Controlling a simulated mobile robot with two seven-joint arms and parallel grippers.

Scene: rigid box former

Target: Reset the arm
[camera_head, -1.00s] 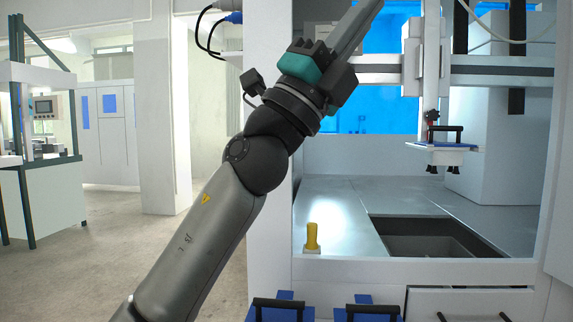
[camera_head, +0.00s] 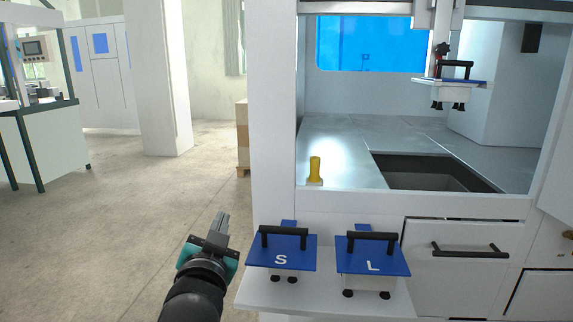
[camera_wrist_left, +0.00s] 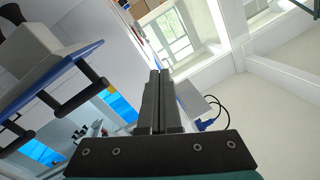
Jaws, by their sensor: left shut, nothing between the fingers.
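My left gripper (camera_head: 221,222) is shut and empty. In the head view it is at the lower middle-left, pointing up and away, left of the blue plate marked S (camera_head: 281,252) and apart from it. In the left wrist view its fingers (camera_wrist_left: 158,80) are pressed together, and a blue plate with a black handle (camera_wrist_left: 75,100) shows at the left. My right gripper is not in view.
A blue plate marked L (camera_head: 372,256) sits beside the S plate on a white shelf (camera_head: 330,300). A yellow knob (camera_head: 315,168) stands on the machine's metal top. A suction tool (camera_head: 447,85) hangs at the right. The floor at left is clear.

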